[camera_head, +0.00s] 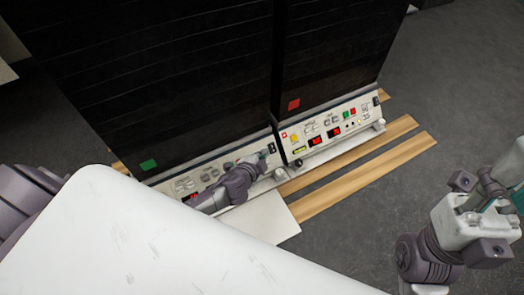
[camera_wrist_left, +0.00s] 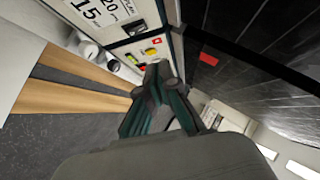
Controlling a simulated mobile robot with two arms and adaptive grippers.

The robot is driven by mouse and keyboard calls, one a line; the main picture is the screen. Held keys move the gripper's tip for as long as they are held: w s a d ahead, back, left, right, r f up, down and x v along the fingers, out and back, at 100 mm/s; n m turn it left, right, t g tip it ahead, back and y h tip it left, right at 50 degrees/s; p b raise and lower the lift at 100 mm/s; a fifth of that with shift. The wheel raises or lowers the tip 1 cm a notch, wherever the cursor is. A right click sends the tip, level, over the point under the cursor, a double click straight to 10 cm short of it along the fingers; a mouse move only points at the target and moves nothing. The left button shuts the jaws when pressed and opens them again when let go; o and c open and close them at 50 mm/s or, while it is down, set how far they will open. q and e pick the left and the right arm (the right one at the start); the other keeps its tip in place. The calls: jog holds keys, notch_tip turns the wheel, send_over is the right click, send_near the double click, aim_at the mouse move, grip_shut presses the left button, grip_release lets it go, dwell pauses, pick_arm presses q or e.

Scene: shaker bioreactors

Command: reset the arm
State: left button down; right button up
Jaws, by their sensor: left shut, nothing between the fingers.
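My left arm comes in from the left, partly hidden by a white surface, and ends in my left gripper (camera_head: 262,160) at the control panels. In the left wrist view the gripper (camera_wrist_left: 158,72) is shut and empty, with its dark fingertips together. They are close in front of the left machine's control panel (camera_head: 190,184), near its right end; I cannot tell whether they touch it. My right arm (camera_head: 450,225) is folded at the right edge. Its gripper is not clear there.
Two dark-fronted shaker bioreactors stand side by side, the right one with a lit control panel (camera_head: 330,130). A red square (camera_head: 293,104) and a green square (camera_head: 149,165) mark their fronts. Wooden strips (camera_head: 350,175) lie on the grey floor (camera_head: 450,100), which is open at right.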

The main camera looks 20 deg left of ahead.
pick_arm(q)
jog(key=shift+s+r, duration=0.3)
jog(key=shift+s, duration=0.15)
